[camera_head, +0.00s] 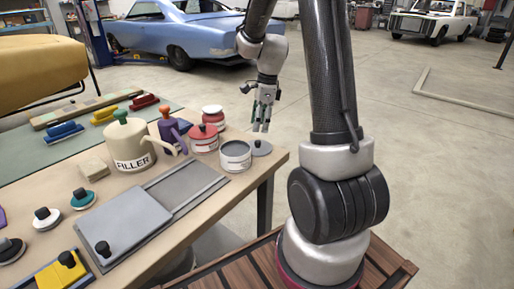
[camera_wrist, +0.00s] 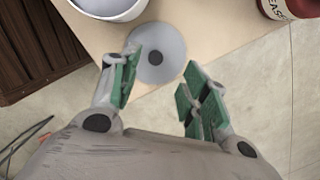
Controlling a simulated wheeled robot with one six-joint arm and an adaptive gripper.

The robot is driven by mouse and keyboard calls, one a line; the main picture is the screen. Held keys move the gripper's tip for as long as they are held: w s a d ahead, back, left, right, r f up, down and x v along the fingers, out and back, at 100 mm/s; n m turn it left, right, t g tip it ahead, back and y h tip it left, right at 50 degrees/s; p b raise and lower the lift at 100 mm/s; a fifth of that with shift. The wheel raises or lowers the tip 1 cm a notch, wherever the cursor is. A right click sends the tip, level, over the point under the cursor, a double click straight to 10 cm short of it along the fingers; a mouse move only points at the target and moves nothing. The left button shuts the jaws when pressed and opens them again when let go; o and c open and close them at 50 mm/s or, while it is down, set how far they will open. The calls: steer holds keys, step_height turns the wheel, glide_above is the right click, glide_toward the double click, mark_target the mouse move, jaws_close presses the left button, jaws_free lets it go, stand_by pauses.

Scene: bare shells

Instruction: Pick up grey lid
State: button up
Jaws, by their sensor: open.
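The grey lid (camera_head: 261,148) lies flat near the right corner of the workbench, just right of an open grey tin (camera_head: 235,156). It is a round disc with a small dark knob. In the wrist view the grey lid (camera_wrist: 158,50) is beyond my fingertips, with its knob roughly between them. My gripper (camera_head: 262,125) is above the lid and apart from it. In the wrist view my gripper (camera_wrist: 157,82) has its green-padded fingers spread and empty.
Red tins (camera_head: 203,138) and a purple tool (camera_head: 172,130) stand behind the grey tin. A cream filler can (camera_head: 128,148) and a grey flat board (camera_head: 122,222) are further left. The workbench edge (camera_wrist: 225,52) is close beside the lid.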

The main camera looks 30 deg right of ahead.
mark_target(258, 141)
steer(key=f, duration=0.7)
steer(key=shift+s+a, duration=0.15)
steer(key=shift+a, duration=0.25)
steer(key=shift+c, duration=0.3)
steer(key=shift+r, duration=0.1)
jaws_close()
